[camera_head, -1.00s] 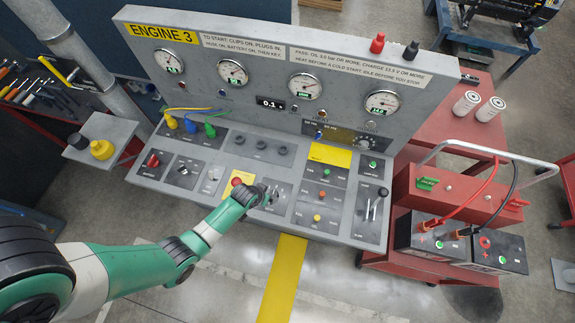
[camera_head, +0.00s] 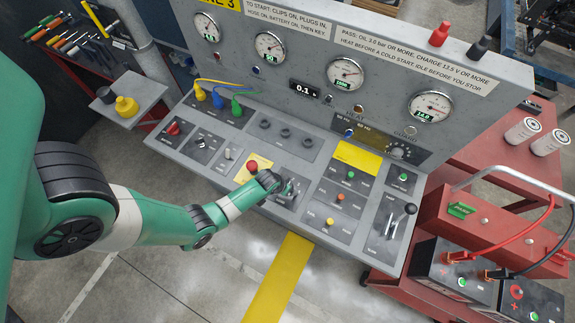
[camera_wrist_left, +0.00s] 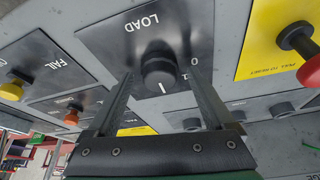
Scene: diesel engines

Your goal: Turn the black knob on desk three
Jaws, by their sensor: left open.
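The desk marked Engine 3 (camera_head: 240,138) is a grey console. A black knob (camera_wrist_left: 158,66) sits on a dark plate marked LOAD, with 0 and 1 beside it, in the left wrist view. My left gripper (camera_wrist_left: 160,98) is open, its two fingers on either side of the knob. Whether they touch it I cannot tell. In the head view my left gripper (camera_head: 284,188) is at the dark LOAD plate (camera_head: 292,195) on the sloping panel and hides most of the knob. My right gripper is not in view.
A red mushroom button (camera_head: 252,166) on a yellow plate is just left of my gripper; it also shows in the wrist view (camera_wrist_left: 308,70). Small coloured buttons and levers (camera_head: 392,222) are to the right. Gauges stand above. A red cart with batteries (camera_head: 455,275) is at right.

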